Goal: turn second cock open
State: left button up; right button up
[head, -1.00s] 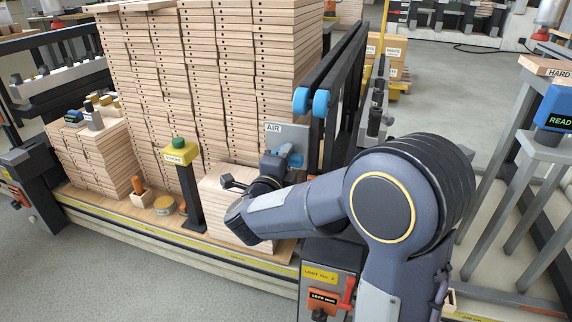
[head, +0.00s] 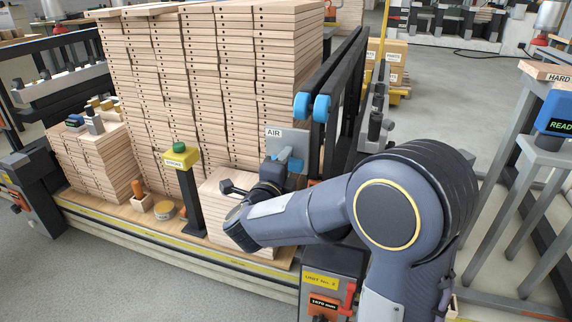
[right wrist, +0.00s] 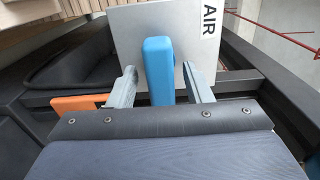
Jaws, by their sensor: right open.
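A grey plate lettered AIR (head: 273,133) stands in front of the right end of the board stacks. It carries a blue cock handle (head: 295,165), partly hidden by my gripper in the head view. In the right wrist view the blue handle (right wrist: 158,70) stands upright against the plate (right wrist: 190,18). My right gripper (right wrist: 160,84) is open, with one grey finger on each side of the handle. A gap shows between each finger and the handle. In the head view my right gripper (head: 284,160) is at the plate. My left gripper is out of view.
Tall board stacks (head: 215,80) stand behind the plate. A post with a yellow box and green button (head: 181,155) stands left of my wrist. A unit with a red lever (head: 350,297) is below my forearm. An orange part (right wrist: 80,104) lies left of the gripper.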

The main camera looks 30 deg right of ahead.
jog(key=p+v, duration=0.1)
jog(key=v, duration=0.6)
jog(key=shift+a+p, duration=0.15)
jog(key=shift+p, duration=0.2)
jog(key=shift+s, duration=0.1)
